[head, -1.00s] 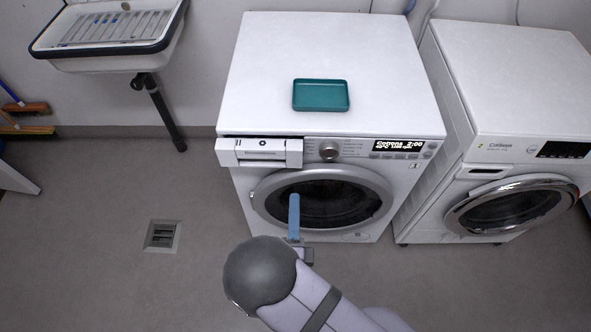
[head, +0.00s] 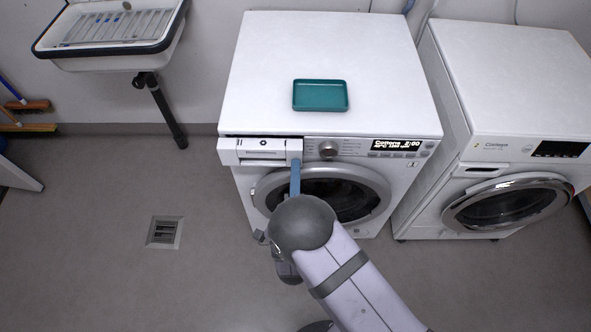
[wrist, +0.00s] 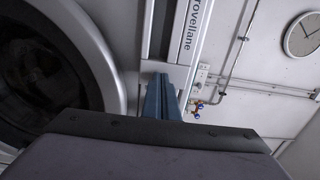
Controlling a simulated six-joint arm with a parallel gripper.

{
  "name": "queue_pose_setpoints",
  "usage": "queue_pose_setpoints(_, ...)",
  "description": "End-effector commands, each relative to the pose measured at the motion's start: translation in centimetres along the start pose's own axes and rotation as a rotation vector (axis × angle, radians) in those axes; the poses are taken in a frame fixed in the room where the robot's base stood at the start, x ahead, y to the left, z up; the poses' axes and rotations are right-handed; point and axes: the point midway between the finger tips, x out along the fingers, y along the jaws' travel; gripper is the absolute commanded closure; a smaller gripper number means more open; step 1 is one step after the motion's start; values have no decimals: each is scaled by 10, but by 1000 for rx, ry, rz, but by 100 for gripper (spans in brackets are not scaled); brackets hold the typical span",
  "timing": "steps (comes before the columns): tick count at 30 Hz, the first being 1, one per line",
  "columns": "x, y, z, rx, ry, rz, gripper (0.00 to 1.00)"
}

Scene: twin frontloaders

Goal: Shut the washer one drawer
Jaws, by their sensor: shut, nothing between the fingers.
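Washer one (head: 330,75) is the white front-loader on the left, with a teal tray on top. Its detergent drawer (head: 250,157), at the upper left of its front, stands out from the panel, with a dark gap along its top edge. My gripper (head: 295,163) is shut and empty, its blue fingers pointing up at the drawer's lower right end. My wrist hides part of the round door (head: 360,183).
The teal tray (head: 320,95) lies on washer one. A second front-loader (head: 510,110) stands to the right, its door shut. A sink (head: 105,30) hangs at the back left. The floor to the left is clear around a drain (head: 164,231).

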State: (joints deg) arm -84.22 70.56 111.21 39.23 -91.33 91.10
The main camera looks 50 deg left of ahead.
Motion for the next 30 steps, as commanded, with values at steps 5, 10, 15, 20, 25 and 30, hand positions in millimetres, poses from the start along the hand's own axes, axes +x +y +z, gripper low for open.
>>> queue_pose_setpoints(5,2,1,0,1,1,-1,100)
queue_pose_setpoints(10,24,4,-1,5,4,-5,100)
queue_pose_setpoints(15,46,3,0,4,2,-4,100)
queue_pose_setpoints(20,52,-1,0,1,0,-2,100)
queue_pose_setpoints(25,52,-3,0,3,1,-6,100)
queue_pose_setpoints(30,52,-4,0,3,2,-7,100)
